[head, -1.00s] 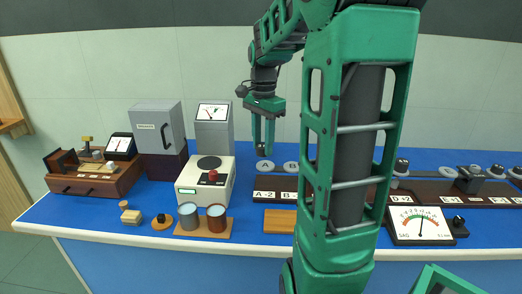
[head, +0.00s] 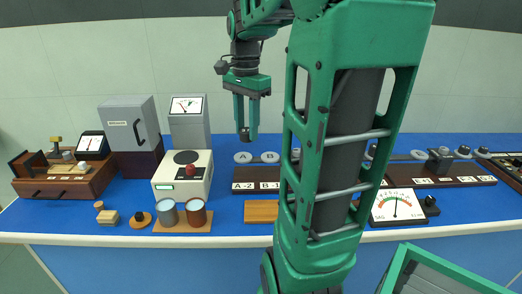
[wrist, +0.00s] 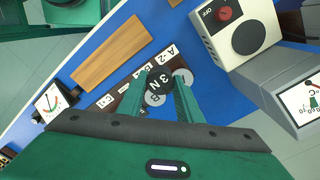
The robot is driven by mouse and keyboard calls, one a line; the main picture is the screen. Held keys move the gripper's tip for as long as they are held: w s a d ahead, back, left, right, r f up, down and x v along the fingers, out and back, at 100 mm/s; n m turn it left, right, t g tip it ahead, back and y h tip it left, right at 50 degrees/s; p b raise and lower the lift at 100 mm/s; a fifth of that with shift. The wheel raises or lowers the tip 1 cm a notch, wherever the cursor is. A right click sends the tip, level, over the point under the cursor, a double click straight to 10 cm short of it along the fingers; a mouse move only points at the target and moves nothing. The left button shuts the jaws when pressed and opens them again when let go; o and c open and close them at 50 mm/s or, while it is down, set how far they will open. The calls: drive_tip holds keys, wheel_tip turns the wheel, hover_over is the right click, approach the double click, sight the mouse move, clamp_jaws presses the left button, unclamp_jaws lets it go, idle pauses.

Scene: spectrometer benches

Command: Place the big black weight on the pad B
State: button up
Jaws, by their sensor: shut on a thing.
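My gripper (head: 245,136) is shut on a black weight (wrist: 159,82), marked "3 N" in the wrist view. In the head view the weight (head: 244,135) hangs between the fingertips, apart from the bench. Pad A (head: 242,157) is a pale disc just below the gripper in the head view. Pad B (head: 269,157) is the disc to its right. In the wrist view pad B (wrist: 153,99) shows beside the weight, partly covered by it and a finger. A pale disc (wrist: 184,75) shows behind the other finger.
A dark label strip (head: 259,186) and a wooden block (head: 261,211) lie in front of the pads. A dial meter (head: 396,206) stands right. My arm hides the bench middle.

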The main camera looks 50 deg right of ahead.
drive_tip(key=d+f, duration=0.2)
drive_tip(key=d, duration=0.1)
drive_tip(key=d+f, duration=0.2)
drive_tip(key=d, duration=0.2)
drive_tip(key=d+f, duration=0.2)
drive_tip(key=d, duration=0.1)
drive_tip(key=shift+s+d+f, duration=0.2)
drive_tip(key=shift+d, duration=0.05)
drive_tip(key=shift+f, duration=2)
drive_tip(key=shift+f, duration=0.1)
drive_tip(key=o, duration=1.3)
wheel_tip(320, 180, up, 12)
drive_tip(key=f, duration=0.1)
drive_tip(key=s+a+f+n, duration=0.4)
drive_tip(key=s+a, duration=0.1)
drive_tip(key=a, duration=0.1)
drive_tip(key=s+a+f+n, duration=0.4)
drive_tip(key=a, duration=0.3)
drive_tip(key=s+a+f+n, duration=0.4)
drive_tip(key=s+a, duration=0.1)
drive_tip(key=a, duration=0.1)
drive_tip(key=shift+s+a, duration=0.3)
drive_tip(key=shift+a, duration=0.1)
